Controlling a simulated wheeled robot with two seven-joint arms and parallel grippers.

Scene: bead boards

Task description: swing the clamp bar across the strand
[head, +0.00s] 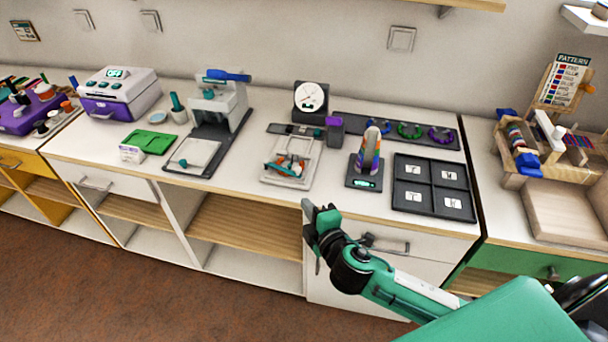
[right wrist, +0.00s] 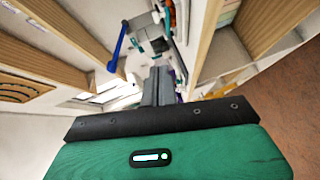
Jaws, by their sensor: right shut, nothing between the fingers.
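A white bead board (head: 289,174) stands near the front edge of the middle counter, with orange and teal pieces in it. Any strand among them is too small to make out. A dark bar (head: 296,130) lies along the board's back side and ends at a purple block (head: 335,122); it looks like the clamp bar and does not cross the board's middle. My right gripper (head: 317,212) is in front of the counter, below and right of the board, shut and empty, apart from the bar. Its closed fingers show in the right wrist view (right wrist: 158,86). My left gripper is out of view.
A press with a blue handle (head: 228,75) stands left of the board. A striped arch on a dark base (head: 364,182) and a four-part dark tray (head: 434,203) stand right. A dial (head: 311,97) and a ring rack (head: 350,118) are behind. A drawer handle (head: 385,245) juts out near my arm.

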